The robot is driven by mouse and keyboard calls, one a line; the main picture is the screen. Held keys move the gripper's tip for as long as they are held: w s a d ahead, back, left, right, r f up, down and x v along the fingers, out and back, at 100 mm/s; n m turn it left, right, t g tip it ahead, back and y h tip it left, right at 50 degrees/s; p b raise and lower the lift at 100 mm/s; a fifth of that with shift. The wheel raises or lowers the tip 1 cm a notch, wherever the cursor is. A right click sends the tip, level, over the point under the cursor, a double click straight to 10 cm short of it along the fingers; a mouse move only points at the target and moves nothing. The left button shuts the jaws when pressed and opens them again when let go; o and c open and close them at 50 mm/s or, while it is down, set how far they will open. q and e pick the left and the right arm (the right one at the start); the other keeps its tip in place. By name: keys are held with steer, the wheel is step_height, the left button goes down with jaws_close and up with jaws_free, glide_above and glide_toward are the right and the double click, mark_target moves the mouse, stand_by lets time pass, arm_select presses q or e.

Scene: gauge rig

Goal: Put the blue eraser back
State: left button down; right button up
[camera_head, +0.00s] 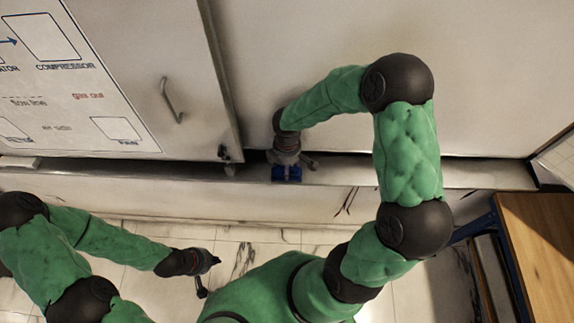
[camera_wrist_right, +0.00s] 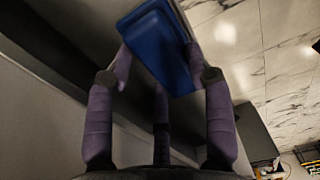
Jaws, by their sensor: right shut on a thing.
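The blue eraser (camera_head: 287,174) is at the long ledge below the white panels, near the middle of the head view. My right gripper (camera_head: 288,160) is shut on it, and its fingers hide part of it. In the right wrist view the blue eraser (camera_wrist_right: 158,45) sits between the purple fingers of the right gripper (camera_wrist_right: 160,75). I cannot tell whether the eraser touches the ledge. My left gripper (camera_head: 212,275) is low over the tiled floor, its fingers apart and empty.
The ledge (camera_head: 130,172) runs along the wall under the whiteboard (camera_head: 60,90) and its handled panel (camera_head: 185,70). A small dark item (camera_head: 223,153) is at the panel's lower corner. A wooden table (camera_head: 540,235) stands at the right.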

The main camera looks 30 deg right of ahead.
steer(key=o, duration=1)
step_height(320, 180, up, 12)
stand_by(0.6)
